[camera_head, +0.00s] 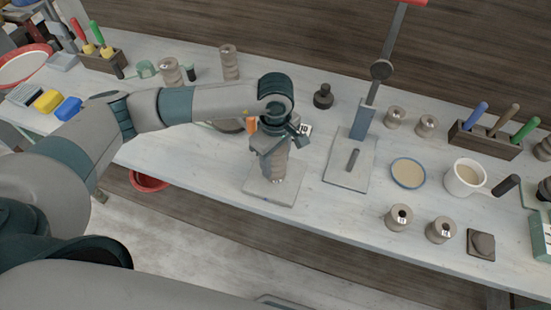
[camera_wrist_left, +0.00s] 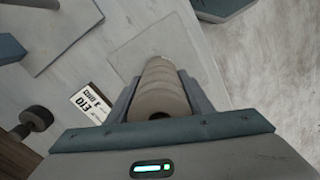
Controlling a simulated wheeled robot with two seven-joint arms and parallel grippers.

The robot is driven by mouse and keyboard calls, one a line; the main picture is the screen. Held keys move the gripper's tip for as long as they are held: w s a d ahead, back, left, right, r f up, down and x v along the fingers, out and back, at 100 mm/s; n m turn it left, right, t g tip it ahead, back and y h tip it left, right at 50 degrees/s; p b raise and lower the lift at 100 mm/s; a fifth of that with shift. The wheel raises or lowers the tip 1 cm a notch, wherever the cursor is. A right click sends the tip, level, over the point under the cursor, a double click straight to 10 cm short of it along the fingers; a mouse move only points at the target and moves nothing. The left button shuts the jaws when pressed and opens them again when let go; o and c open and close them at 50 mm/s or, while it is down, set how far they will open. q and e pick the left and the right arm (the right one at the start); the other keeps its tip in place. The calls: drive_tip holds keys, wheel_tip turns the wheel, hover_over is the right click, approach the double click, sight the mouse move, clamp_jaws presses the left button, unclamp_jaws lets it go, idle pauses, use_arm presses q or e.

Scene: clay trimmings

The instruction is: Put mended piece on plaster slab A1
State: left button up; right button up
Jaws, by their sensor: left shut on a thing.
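My left gripper (camera_head: 272,148) points down and is shut on a ribbed grey-brown clay piece (camera_head: 280,168). The piece is upright between the fingers, and it also shows in the left wrist view (camera_wrist_left: 162,82). A pale square slab (camera_head: 257,190) lies on the table directly under the piece. The slab shows in the wrist view too (camera_wrist_left: 128,52). I cannot tell whether the piece's lower end touches the slab. A white card (camera_wrist_left: 91,102) that seems to read E10 lies beside the slab. No A1 mark is readable. My right gripper is not in view.
A stand with a flat base (camera_head: 336,172) and a tall post is right of the slab. Farther right are a blue-rimmed dish (camera_head: 408,173), a white mug (camera_head: 464,178) and several clay pieces. The table's front edge (camera_head: 225,195) is close to the slab.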

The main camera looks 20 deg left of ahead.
use_arm(q)
drive_tip(key=shift+f, duration=0.1)
drive_tip(key=o, duration=1.5)
